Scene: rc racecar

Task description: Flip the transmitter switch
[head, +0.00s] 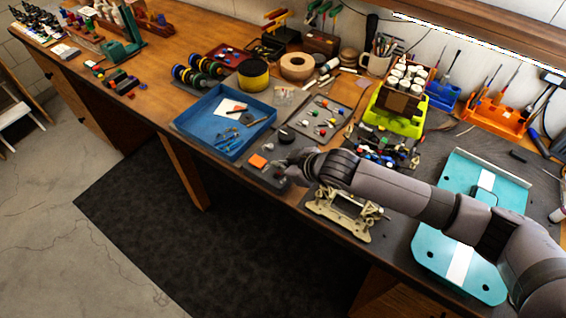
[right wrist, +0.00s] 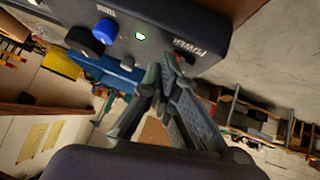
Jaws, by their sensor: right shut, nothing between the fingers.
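The transmitter is a dark grey box in the right wrist view (right wrist: 165,22), at the top. It has a blue knob (right wrist: 105,29), a black knob (right wrist: 84,41) and a bright green light (right wrist: 140,36). The POWER label shows beside a small switch (right wrist: 184,59), partly hidden by my fingers. My right gripper (right wrist: 168,68) is shut and empty, with its tips at the transmitter face close to the switch; I cannot tell if they touch it. In the head view my right gripper (head: 284,168) is over the transmitter (head: 255,174) near the bench's front edge. My left gripper is not in view.
A blue tray (head: 262,136) with tools stands just left of the transmitter. A beige chassis (head: 343,213) lies under my right forearm. A grey mat with small parts (head: 300,117) lies behind, and a lime-green holder (head: 392,118) stands behind right. A turquoise stand (head: 430,254) is at right.

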